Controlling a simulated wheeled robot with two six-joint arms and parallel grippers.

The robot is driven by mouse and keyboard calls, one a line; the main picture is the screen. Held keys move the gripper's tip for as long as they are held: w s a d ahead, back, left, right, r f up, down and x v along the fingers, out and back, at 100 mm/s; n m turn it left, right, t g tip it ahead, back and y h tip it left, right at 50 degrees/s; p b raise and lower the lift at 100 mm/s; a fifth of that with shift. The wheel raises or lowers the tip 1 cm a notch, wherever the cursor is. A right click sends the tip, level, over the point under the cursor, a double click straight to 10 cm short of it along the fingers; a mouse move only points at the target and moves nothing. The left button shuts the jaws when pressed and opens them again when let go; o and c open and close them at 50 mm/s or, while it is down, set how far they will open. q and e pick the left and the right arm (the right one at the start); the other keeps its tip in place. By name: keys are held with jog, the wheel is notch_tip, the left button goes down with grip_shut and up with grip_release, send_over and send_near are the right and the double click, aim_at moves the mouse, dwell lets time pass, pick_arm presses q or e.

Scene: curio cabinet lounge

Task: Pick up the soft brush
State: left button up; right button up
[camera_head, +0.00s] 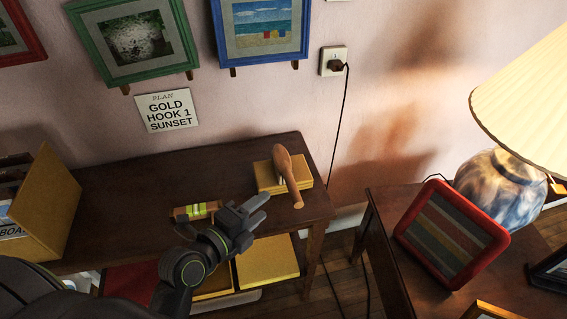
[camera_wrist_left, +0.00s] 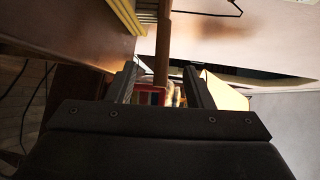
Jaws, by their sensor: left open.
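The likely soft brush (camera_head: 283,163) is a tan wooden piece with a broad rounded end and a narrower handle. It lies on a yellow stack (camera_head: 264,178) at the right end of the dark wooden table, its handle overhanging the front. Its bristles cannot be made out. My left gripper (camera_head: 257,208) is open and empty, just left of and in front of the handle. In the left wrist view, the brown handle (camera_wrist_left: 163,45) shows beyond and between the open fingers (camera_wrist_left: 162,88); contact cannot be told. My right gripper is not in view.
A small wooden item with a yellow-green band (camera_head: 196,210) lies left of my gripper. A yellow box (camera_head: 52,205) stands at the table's left. A red-framed striped panel (camera_head: 452,235) and a lamp (camera_head: 500,187) stand on the right table. A gap separates the tables.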

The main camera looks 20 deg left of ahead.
aim_at(289, 181)
pick_arm(q)
jog(key=p+x, duration=0.1)
jog(key=x, duration=0.5)
jog(key=shift+r, duration=0.1)
jog(key=shift+w+d, duration=0.15)
jog(key=shift+w, duration=0.25)
jog(key=p+x, duration=0.2)
jog(key=x, duration=0.2)
jog(key=shift+w+r, duration=0.1)
jog(key=shift+w, duration=0.2)
jog(key=shift+w+d, duration=0.1)
jog(key=shift+w, duration=0.2)
jog(key=shift+c, duration=0.9)
grip_shut()
